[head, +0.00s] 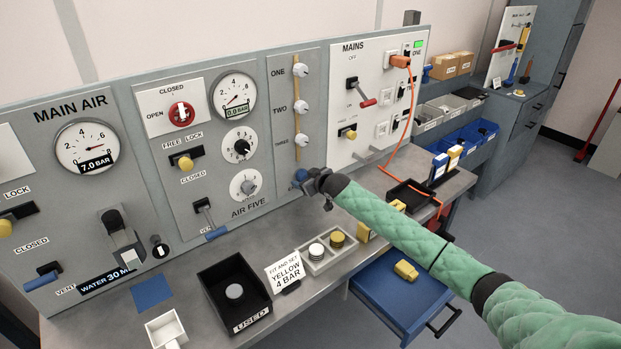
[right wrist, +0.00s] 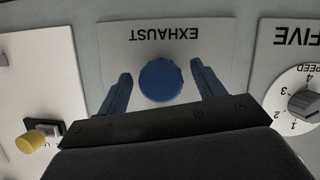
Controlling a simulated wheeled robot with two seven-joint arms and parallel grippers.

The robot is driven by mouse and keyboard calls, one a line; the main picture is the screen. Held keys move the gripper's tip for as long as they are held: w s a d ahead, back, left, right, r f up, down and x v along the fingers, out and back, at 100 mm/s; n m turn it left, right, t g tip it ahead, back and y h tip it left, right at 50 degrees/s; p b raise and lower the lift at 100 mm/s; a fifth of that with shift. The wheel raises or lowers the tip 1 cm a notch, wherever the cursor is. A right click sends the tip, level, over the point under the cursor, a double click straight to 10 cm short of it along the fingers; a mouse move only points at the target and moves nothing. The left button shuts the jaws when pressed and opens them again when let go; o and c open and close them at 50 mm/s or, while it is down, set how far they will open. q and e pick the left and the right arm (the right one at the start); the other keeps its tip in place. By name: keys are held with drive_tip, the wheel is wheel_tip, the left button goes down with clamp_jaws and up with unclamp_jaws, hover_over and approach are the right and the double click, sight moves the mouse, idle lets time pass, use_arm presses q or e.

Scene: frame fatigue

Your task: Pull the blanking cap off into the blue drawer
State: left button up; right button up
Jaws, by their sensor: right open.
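The blanking cap (right wrist: 160,80) is a round blue knob on the panel under the upside-down label EXHAUST in the right wrist view. In the head view the blue cap (head: 300,175) shows just left of my right gripper (head: 313,183). That gripper's blue fingers (right wrist: 163,88) are open, one on each side of the cap, with a visible gap on both sides. The blue drawer (head: 388,300) is pulled open below the bench at lower middle, and a yellow block (head: 405,270) lies in it. My left gripper is out of view.
My right forearm passes over the bench and the drawer. On the bench stand a black USED bin (head: 225,318) with a grey disc inside, a grey tray (head: 325,262) with round caps, a sign (head: 285,272) and a black tray (head: 408,190). An orange cable (head: 408,115) hangs at right.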

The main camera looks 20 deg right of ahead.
drive_tip(key=shift+w+a, duration=0.1)
drive_tip(key=shift+w, duration=0.05)
drive_tip(key=shift+f, duration=0.1)
drive_tip(key=shift+c, duration=0.5)
drive_tip(key=c, duration=1.1)
drive_tip(key=shift+s+d+p, duration=0.35)
drive_tip(key=shift+s+p, duration=0.25)
drive_tip(key=shift+s, duration=0.25)
drive_tip(key=shift+s+d+p, duration=0.3)
drive_tip(key=shift+s+p, duration=0.25)
drive_tip(key=shift+s, duration=0.3)
drive_tip(key=shift+s, duration=0.15)
